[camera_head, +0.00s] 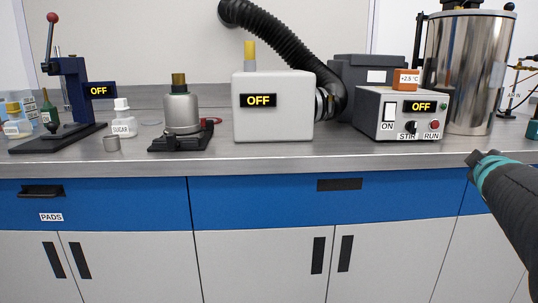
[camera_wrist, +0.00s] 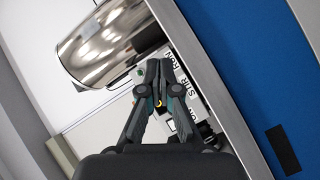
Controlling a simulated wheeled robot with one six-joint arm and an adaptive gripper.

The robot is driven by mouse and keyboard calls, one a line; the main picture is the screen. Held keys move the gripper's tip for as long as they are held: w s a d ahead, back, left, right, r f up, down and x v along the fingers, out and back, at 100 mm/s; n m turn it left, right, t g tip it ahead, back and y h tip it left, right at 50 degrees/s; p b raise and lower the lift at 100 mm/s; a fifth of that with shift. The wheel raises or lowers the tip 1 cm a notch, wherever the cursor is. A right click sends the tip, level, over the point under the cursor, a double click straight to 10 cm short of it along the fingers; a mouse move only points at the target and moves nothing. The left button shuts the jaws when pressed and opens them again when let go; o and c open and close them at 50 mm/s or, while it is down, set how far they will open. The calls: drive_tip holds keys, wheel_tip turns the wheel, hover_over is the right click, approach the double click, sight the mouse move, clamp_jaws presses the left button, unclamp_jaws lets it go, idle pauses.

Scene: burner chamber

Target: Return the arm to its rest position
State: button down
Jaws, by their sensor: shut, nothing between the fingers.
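My gripper (camera_head: 482,157) shows at the right of the head view, in front of the bench's front edge and below the stirrer control box. It is dark with a teal band behind it. In the wrist view my gripper (camera_wrist: 160,100) points toward the bench, with its fingers closed together and nothing between them. My arm reaches in from the lower right of the head view.
The bench top (camera_head: 350,153) carries a control box (camera_head: 385,125) reading OFF, a steel vessel (camera_head: 470,75), a white OFF unit (camera_head: 272,125) with a black hose (camera_head: 290,40), a burner (camera_head: 182,112) and a press (camera_head: 75,95). Blue drawers (camera_head: 260,200) lie below.

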drive_tip(key=s+a+f+m+g+y, duration=0.2)
drive_tip(key=s+a+f+m+g, duration=0.3)
drive_tip(key=f, duration=0.4)
drive_tip(key=s+a+f+m+g+y, duration=0.1)
drive_tip(key=s+a+f+m+g, duration=0.15)
drive_tip(key=s+a+f, duration=0.55)
drive_tip(key=s+a+f+n+y, duration=0.1)
drive_tip(key=s+a, duration=0.3)
drive_tip(key=a, duration=0.5)
drive_tip(key=s+a+f+n+y, duration=0.1)
drive_tip(key=s+a+f+y, duration=0.3)
drive_tip(key=a, duration=0.5)
drive_tip(key=shift+s+f+g+y, duration=0.15)
drive_tip(key=shift+f+g+y, duration=0.15)
drive_tip(key=shift+g, duration=0.05)
